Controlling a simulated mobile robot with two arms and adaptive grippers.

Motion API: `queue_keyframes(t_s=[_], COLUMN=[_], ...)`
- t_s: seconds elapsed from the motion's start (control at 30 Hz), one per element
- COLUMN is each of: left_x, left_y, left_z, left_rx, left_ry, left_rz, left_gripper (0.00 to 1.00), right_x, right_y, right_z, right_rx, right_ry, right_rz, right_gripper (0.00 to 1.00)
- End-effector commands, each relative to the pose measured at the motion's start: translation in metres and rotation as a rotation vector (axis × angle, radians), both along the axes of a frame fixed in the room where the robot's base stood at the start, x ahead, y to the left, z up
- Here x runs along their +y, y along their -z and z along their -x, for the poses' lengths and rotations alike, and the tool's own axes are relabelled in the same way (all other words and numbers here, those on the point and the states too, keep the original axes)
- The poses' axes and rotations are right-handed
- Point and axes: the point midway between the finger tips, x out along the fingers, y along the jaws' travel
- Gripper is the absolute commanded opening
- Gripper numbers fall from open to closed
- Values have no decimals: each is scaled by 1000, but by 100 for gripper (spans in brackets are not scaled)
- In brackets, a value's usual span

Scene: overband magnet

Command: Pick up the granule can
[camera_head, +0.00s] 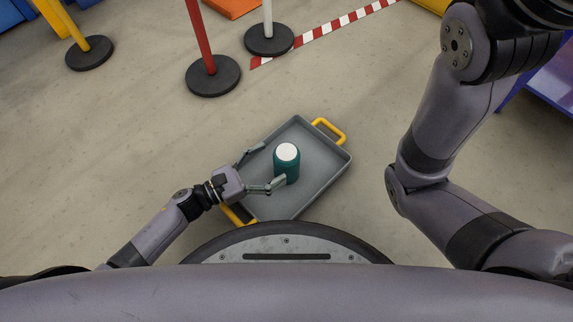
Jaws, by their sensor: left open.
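The granule can (286,166) is a green cylinder with a white lid. It stands upright in a grey tray (325,173) with yellow handles. My left gripper (266,166) is open, its two fingers spread and pointing right toward the can. The nearer fingertip overlaps the can's lower left edge in the picture; I cannot tell whether it touches. The other finger lies to the can's upper left. My right arm comes down on the right side, but its gripper is out of view.
A red post (200,40), a white post (268,18) and a yellow post (74,30) stand on black round bases at the back. Red-and-white tape (335,23) marks the floor. A blue-purple structure (548,82) is at the right edge. The floor left of the tray is clear.

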Motion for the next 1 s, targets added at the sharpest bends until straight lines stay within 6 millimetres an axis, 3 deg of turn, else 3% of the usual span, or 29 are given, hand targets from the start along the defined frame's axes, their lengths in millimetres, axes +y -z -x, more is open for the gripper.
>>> queue_keyframes(t_s=[0.3, 0.47, 0.7, 1.0], left_x=[-32, -44, -45, -45], left_y=[4, 2, 1, 1], left_z=[-20, -27, -27, -27], left_rx=[-4, -1, 1, 1], left_ry=[1, 0, -1, -1], left_rz=[0, 0, -1, -1], left_gripper=[81, 81, 81, 61], right_x=[0, 0, 0, 0], right_y=[30, 34, 33, 33], right_z=[0, 0, 0, 0], right_rx=[-1, 0, 0, 1], right_ry=[0, 0, 0, 0], right_rz=[1, 1, 0, 0], right_gripper=[40, 40, 40, 40])
